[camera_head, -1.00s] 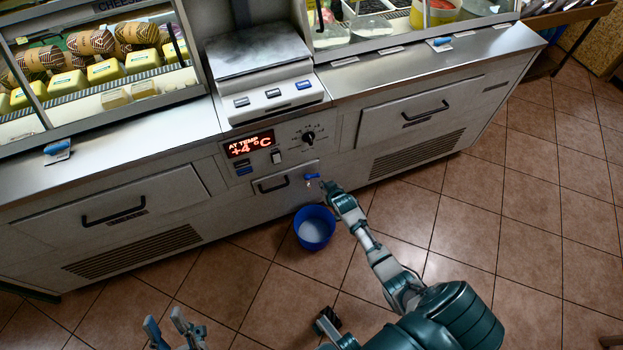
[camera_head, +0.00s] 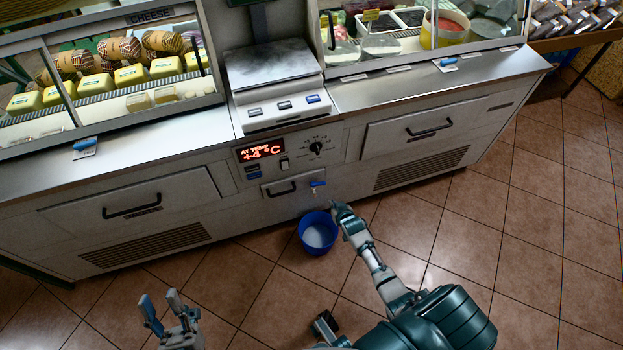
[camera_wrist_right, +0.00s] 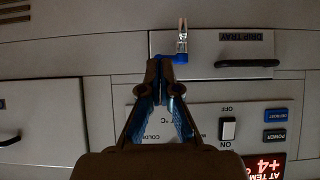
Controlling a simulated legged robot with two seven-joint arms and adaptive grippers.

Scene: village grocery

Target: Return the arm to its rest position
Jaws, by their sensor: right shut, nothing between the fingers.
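My right arm reaches in from the bottom right toward the counter front. My right gripper (camera_head: 334,206) is shut and empty, just below and right of the small blue-handled tap (camera_head: 317,184). In the right wrist view its closed fingertips (camera_wrist_right: 160,62) appear beside the tap's blue handle (camera_wrist_right: 262,62); I cannot tell the exact gap. My left gripper (camera_head: 160,302) is at the lower left, with its two fingers apart and nothing between them. It is over the floor, away from the counter.
A blue bucket (camera_head: 318,236) stands on the tiled floor below the tap, close to my right gripper. The drip tray drawer (camera_wrist_right: 215,45), control panel and drawer handles are on the counter front. A scale (camera_head: 270,68) sits on top. Floor at right is clear.

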